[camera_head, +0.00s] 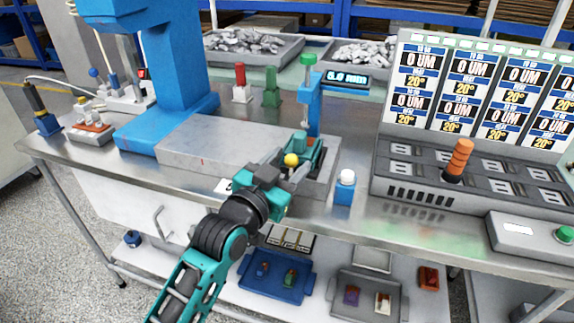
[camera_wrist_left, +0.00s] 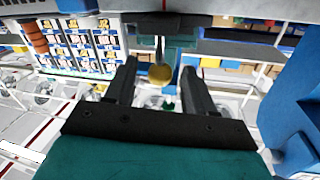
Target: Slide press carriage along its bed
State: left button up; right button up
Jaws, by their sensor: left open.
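The press carriage (camera_head: 313,160) is a teal block with a yellow ball knob (camera_head: 291,160). It sits at the right end of the long grey bed (camera_head: 195,143), on the metal bench. My left gripper (camera_head: 287,164) is at the carriage, with its open fingers around the knob's place. In the left wrist view the yellow knob (camera_wrist_left: 160,74) shows between the two dark fingertips (camera_wrist_left: 160,68), with a gap on each side. The teal carriage (camera_wrist_left: 170,38) shows beyond it. My gripper hides part of the bed's front. My right gripper is not in view.
A blue press column (camera_head: 178,60) stands behind the bed's left part. A blue gauge stand (camera_head: 314,105) rises behind the carriage. A white-capped blue bottle (camera_head: 345,187) stands close on the right. A console with an orange handle (camera_head: 458,160) is farther right.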

pick_arm(q)
jog(key=shift+c, duration=0.4)
grip_shut()
